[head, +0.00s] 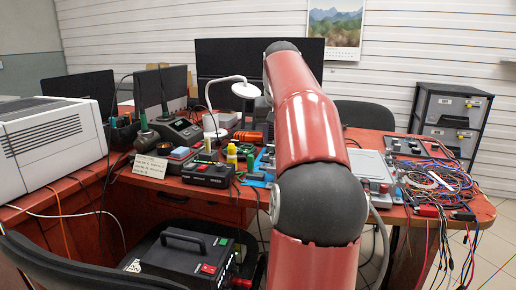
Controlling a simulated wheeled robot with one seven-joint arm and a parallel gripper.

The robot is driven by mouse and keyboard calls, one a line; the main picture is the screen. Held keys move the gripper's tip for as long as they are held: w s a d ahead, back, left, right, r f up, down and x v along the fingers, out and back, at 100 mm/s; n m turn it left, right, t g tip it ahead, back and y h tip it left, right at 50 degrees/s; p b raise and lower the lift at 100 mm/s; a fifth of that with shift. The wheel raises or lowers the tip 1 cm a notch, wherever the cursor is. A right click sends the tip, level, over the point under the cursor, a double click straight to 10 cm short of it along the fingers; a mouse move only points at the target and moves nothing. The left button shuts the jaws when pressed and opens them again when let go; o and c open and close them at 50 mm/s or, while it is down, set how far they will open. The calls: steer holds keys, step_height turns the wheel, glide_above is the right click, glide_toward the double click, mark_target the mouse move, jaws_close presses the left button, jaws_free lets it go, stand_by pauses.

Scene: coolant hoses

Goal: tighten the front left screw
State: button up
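My red and black arm (318,150) rises through the middle of the head view and covers part of the bench. My gripper is not visible. I cannot make out the front left screw. A silver flat-topped unit (370,163) lies on the bench right of my arm, with small fittings at its front right. A blue base with small parts (258,181) shows just left of my arm, partly hidden by it. I cannot tell which of these carries the screw.
The red desk (214,198) is crowded. A tangle of coloured wires (437,184) hangs over its right edge. A white printer-like box (50,145) stands at left. A black case (185,260) rests on a chair in front. A drawer unit (450,117) stands behind right.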

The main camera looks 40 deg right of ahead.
steer(key=x, duration=0.5)
steer(key=w+b+x, duration=0.1)
steer(key=x, duration=0.2)
steer(key=shift+r, duration=0.1)
steer(key=shift+s, duration=0.1)
steer(key=shift+c, duration=0.4)
